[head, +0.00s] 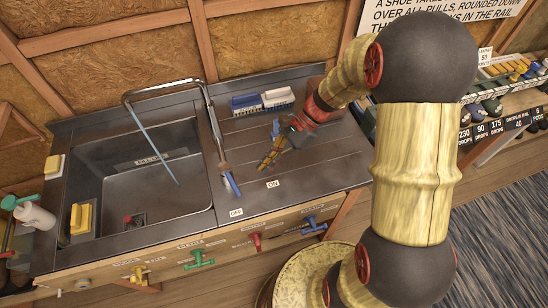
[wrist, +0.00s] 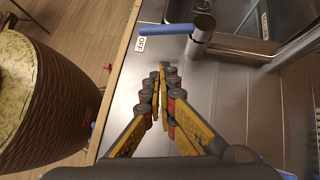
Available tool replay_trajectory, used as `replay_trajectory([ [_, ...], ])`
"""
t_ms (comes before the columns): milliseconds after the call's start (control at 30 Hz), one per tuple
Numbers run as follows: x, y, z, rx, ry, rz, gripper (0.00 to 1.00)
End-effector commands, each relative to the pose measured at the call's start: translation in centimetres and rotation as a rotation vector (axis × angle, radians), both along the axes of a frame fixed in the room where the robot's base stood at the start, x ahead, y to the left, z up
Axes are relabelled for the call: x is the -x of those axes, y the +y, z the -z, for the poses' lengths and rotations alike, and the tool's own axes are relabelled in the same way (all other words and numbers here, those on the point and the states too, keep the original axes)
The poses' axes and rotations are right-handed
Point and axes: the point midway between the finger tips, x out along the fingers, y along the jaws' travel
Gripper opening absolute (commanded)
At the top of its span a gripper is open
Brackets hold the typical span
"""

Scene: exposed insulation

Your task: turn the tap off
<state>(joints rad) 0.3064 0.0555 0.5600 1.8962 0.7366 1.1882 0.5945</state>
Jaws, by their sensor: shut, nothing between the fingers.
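The tap has a bent grey spout (head: 160,88) over the sink, and a thin blue stream (head: 152,137) runs from its end into the basin. Its blue lever (head: 232,184) sticks out toward the front edge, its tip close to the OFF label (head: 237,212) and farther from the ON label (head: 273,184). In the wrist view the lever (wrist: 166,29) reaches left from its post, just above the OFF label (wrist: 140,44). My gripper (head: 262,167) is shut and empty over the counter, right of the lever; its tips (wrist: 163,72) look apart from it.
The sink basin (head: 190,195) lies left of the tap. Blue and white blocks (head: 262,101) stand at the counter's back. Coloured knobs (head: 198,259) line the front panel. A round woven stool or basket (wrist: 45,105) stands before the counter. The counter right of my gripper is bare.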

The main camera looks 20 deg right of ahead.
Motion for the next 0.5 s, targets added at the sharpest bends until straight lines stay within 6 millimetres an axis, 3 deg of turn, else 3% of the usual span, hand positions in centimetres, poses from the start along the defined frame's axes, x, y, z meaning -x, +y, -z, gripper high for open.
replay_trajectory([
  [200, 0.6, 3.0, 2.9, 0.001, -0.002, -0.004, 0.0],
  [500, 1.2, 6.2, 2.6, 0.001, -0.001, -0.002, 0.0],
])
